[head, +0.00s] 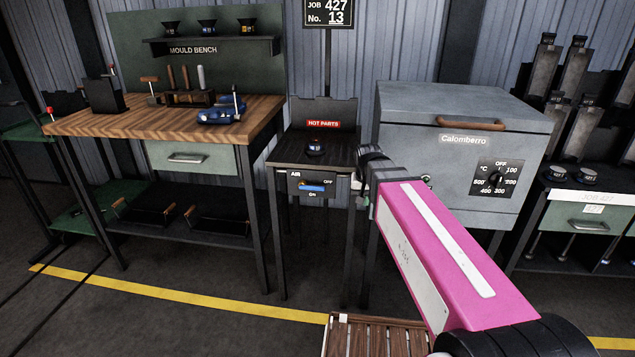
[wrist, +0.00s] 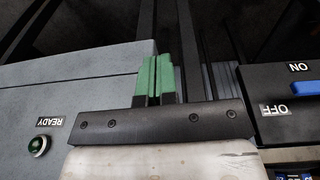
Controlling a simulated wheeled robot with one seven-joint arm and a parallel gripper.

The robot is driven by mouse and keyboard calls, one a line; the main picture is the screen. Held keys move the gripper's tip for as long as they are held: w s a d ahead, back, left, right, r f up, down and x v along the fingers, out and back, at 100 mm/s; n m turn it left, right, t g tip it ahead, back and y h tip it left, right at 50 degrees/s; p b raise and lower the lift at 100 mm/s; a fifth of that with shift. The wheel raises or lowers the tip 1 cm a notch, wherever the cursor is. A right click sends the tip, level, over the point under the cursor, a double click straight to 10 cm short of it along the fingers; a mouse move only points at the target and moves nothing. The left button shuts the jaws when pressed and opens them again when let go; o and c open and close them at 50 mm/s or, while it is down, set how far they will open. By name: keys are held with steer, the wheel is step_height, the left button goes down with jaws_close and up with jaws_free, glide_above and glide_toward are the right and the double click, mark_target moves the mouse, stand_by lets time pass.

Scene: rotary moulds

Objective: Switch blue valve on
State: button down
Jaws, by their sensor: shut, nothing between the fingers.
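The blue valve (head: 313,188) is a flat blue lever on the dark AIR panel below the hot parts stand. Its lever lies roughly level, with the OFF label to its upper right and the ON label below it. In the wrist view, which is turned over, only part of the blue lever (wrist: 309,88) shows at the right edge. My gripper (wrist: 157,60) is shut and empty, its green fingers side by side. It is between the panel and the oven, apart from the lever.
The grey Calomberro oven (head: 455,110) stands right of the stand (head: 290,150), which has a dark part (head: 316,148) on top. The mould bench (head: 165,115) is at the left. A wooden slatted surface (head: 375,340) is low in front. Open floor lies before the bench.

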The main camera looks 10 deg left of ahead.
steer(key=w+a+r, duration=0.2)
steer(key=a+r, duration=0.7)
step_height(320, 180, up, 8)
steer(key=t, duration=0.2)
glide_above(318, 186)
steer(key=s, duration=0.4)
steer(key=shift+w, duration=0.1)
steer(key=shift+f, duration=0.1)
steer(key=shift+g, duration=0.3)
steer(key=x, duration=1.2)
steer(key=shift+s+a+f, duration=0.2)
steer(key=shift+s+f, duration=0.05)
steer(key=shift+f, duration=0.7)
steer(key=shift+y, duration=0.3)
